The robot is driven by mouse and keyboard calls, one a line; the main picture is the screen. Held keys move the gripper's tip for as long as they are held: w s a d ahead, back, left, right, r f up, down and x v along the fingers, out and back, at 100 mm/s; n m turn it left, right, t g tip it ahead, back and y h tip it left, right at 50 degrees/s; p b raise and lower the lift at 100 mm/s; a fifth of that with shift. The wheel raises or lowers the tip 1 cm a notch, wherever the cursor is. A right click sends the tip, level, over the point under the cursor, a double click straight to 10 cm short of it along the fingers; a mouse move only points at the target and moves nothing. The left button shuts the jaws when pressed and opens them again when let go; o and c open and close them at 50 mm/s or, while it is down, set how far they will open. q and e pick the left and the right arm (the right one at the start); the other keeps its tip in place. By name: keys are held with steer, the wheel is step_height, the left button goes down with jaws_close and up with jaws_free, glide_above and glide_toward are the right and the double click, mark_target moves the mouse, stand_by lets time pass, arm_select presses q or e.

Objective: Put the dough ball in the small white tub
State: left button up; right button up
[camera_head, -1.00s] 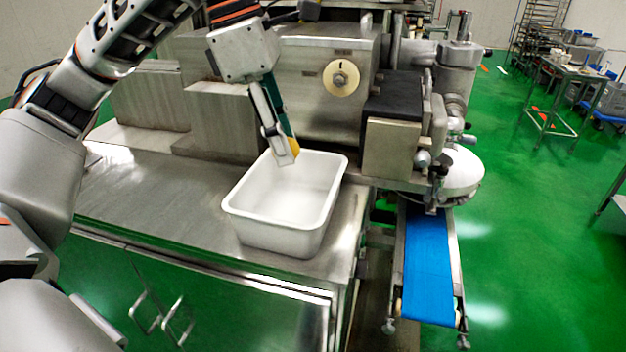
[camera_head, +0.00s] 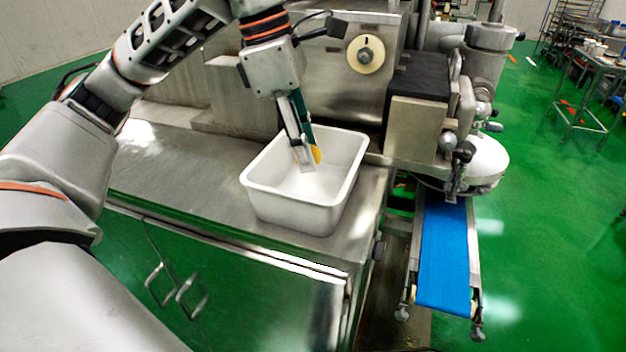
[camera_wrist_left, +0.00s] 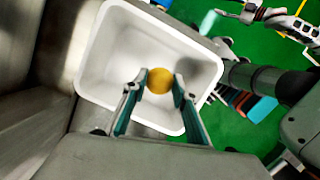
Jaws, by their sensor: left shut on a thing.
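The small white tub (camera_head: 262,202) stands on the steel table near its right end. It also shows in the left wrist view (camera_wrist_left: 108,55). My left gripper (camera_head: 309,160) points down with its fingertips inside the tub's opening. It is shut on the yellow dough ball (camera_head: 317,154), which is partly hidden by a finger in the head view. In the left wrist view the dough ball (camera_wrist_left: 159,81) sits between the two fingertips, over the tub's interior. I cannot tell whether the ball touches the tub's floor. My right gripper is not in view.
The steel encrusting machine (camera_head: 418,125) stands behind and right of the tub. A blue conveyor belt (camera_head: 444,255) runs out to the right of the table. The steel tabletop (camera_head: 185,180) left of the tub is clear.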

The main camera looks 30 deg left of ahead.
arm_select(q)
steer(key=o, duration=1.2)
steer(key=shift+c, duration=0.2)
steer(key=shift+r, duration=0.1)
steer(key=v, duration=1.1)
steer(key=shift+r, duration=0.4)
